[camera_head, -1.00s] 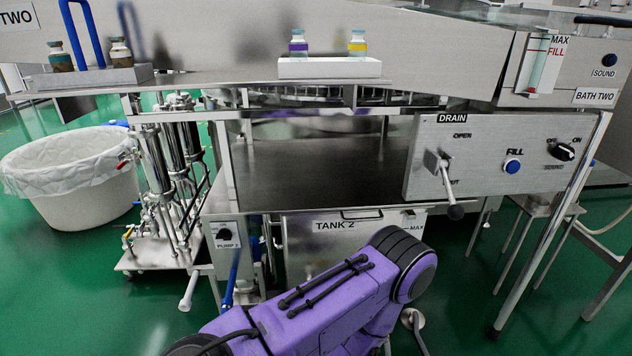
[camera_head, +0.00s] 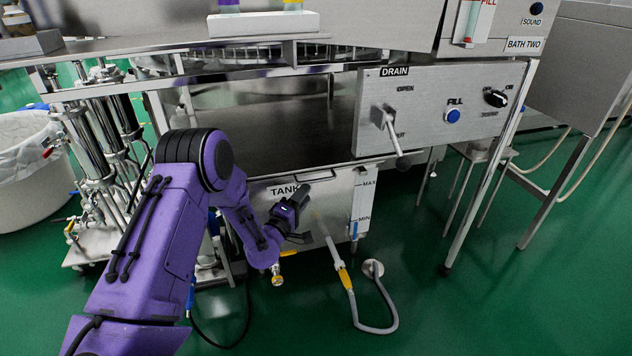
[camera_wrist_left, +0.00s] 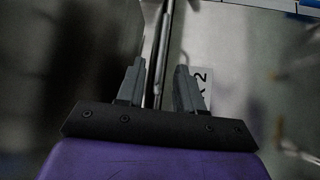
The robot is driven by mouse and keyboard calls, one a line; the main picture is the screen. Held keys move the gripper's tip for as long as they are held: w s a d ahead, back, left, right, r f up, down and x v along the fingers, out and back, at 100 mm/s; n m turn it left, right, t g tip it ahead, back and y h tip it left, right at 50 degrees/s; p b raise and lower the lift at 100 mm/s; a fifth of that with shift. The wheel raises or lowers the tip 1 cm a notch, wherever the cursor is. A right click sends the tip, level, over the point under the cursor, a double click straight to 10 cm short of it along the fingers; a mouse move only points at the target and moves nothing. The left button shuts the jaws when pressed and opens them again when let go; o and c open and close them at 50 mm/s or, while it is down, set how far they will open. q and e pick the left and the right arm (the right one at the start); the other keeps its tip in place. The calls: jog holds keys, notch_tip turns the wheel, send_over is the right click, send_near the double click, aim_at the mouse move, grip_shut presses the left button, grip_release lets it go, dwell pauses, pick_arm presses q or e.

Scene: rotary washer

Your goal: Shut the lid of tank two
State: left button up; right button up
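Tank two (camera_head: 338,212) is a pale metal box under the bench, labelled TANK 2, with MAX and MIN marks at its right. A dark metal panel (camera_head: 270,125) lies above and behind its front; I cannot tell whether this is its lid. My left gripper (camera_head: 305,214) is in front of the tank's upper front and partly covers the label. In the left wrist view its two fingers (camera_wrist_left: 159,88) are apart, with a metal edge or bar (camera_wrist_left: 164,45) ahead in line with the gap. Contact cannot be told. My right gripper is in no view.
The drain panel (camera_head: 440,105), with its protruding lever (camera_head: 388,125), overhangs at right. A grey hose (camera_head: 352,295) runs from the tank front to the floor. Pump pipework (camera_head: 100,150) and a white bin (camera_head: 25,195) stand at left. The green floor at front right is clear.

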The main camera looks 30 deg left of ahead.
aim_at(316, 180)
pick_arm(q)
jog(key=w, duration=0.2)
jog(key=w+b, duration=0.1)
jog(key=w, duration=0.2)
jog(key=w+r, duration=0.1)
jog(key=w, duration=0.2)
jog(key=shift+a, duration=0.3)
grip_shut()
